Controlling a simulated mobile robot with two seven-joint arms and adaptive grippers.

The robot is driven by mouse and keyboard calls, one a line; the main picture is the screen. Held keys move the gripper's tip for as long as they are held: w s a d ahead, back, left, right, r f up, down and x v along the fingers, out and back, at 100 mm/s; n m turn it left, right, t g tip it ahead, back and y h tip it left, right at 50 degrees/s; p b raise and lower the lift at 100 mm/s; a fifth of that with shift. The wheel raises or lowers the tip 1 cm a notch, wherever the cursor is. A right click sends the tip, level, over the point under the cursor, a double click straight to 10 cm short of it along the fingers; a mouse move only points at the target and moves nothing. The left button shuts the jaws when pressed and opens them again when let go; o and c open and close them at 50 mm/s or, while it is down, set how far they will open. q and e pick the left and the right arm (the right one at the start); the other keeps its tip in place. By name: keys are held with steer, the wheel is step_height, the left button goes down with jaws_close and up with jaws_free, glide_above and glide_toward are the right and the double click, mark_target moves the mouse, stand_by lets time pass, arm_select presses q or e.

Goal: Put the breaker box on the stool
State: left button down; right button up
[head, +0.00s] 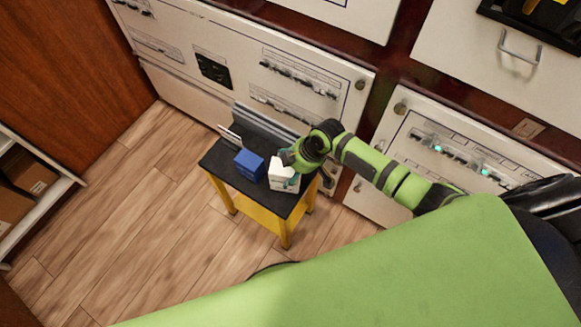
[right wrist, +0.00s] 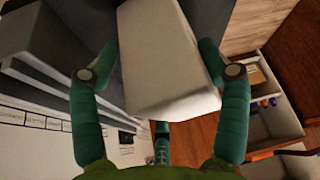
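A white box (head: 283,177), which I take to be the breaker box, is at the right part of the dark top of the yellow-legged stool (head: 222,168). My right gripper (head: 290,160) is at it from above and behind. In the right wrist view the white box (right wrist: 165,65) lies between the two green fingers (right wrist: 160,55), with a fingertip against each side. Whether its underside touches the stool top cannot be told. My left gripper is not in view.
A blue box (head: 249,165) stands on the stool just left of the white box. A grey-and-white upright item (head: 231,137) is at the stool's back left. Breaker cabinets (head: 300,75) stand close behind. A shelf with cartons (head: 28,174) is far left. Wooden floor (head: 140,240) is clear.

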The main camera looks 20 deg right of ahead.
steer(key=shift+o, duration=1.2)
steer(key=shift+r, duration=0.25)
steer(key=p+v, duration=0.2)
steer(key=v, duration=0.9)
steer(key=shift+r, duration=0.35)
